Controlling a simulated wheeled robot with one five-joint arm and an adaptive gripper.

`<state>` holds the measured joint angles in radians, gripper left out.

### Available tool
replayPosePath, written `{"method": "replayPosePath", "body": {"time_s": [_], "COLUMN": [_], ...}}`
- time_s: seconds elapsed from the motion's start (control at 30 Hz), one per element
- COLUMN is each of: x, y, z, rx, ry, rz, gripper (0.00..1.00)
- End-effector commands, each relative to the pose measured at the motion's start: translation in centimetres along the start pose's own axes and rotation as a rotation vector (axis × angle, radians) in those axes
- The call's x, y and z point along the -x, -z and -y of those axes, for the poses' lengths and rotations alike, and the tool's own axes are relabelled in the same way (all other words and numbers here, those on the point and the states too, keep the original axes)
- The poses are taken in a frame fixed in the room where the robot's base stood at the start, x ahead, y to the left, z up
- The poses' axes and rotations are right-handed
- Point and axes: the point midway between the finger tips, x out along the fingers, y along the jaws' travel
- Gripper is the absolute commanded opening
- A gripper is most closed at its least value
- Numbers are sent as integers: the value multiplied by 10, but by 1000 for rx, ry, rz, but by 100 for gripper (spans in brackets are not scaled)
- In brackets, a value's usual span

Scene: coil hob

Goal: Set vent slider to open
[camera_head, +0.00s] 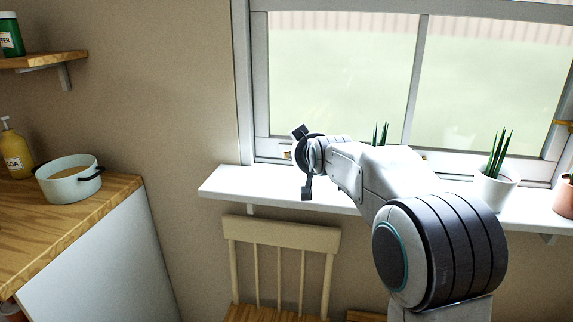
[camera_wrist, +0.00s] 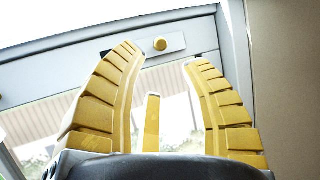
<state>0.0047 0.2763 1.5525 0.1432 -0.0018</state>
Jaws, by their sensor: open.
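The vent slider shows in the wrist view as a round yellow knob (camera_wrist: 160,44) on a grey plate (camera_wrist: 176,41) set in the pale window frame. The knob is toward the right part of the plate, and a dark strip shows at the plate's left. My gripper (camera_wrist: 165,54) is open, with its yellow ribbed fingers on either side of the knob in the picture. The knob appears just beyond the fingertips; I see no contact. In the head view my gripper (camera_head: 303,163) is at the window's lower left corner, and my arm hides part of the frame.
A white sill (camera_head: 230,188) runs below the window. A white-potted plant (camera_head: 496,187) stands on it to the right, and another plant (camera_head: 380,135) shows behind my arm. A chair (camera_head: 283,235) stands below the sill. A pot (camera_head: 69,181) sits on the left counter.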

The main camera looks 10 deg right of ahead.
Motion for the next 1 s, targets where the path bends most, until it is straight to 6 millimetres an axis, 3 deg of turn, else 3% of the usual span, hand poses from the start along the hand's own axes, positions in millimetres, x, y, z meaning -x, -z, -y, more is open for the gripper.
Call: {"method": "replayPosePath", "body": {"time_s": [0.6,1.0], "x": [-64,-78], "y": [0,0], "z": [0,0], "rx": [0,0], "ry": [0,0], "rz": [-8,-9], "gripper": [42,42]}}
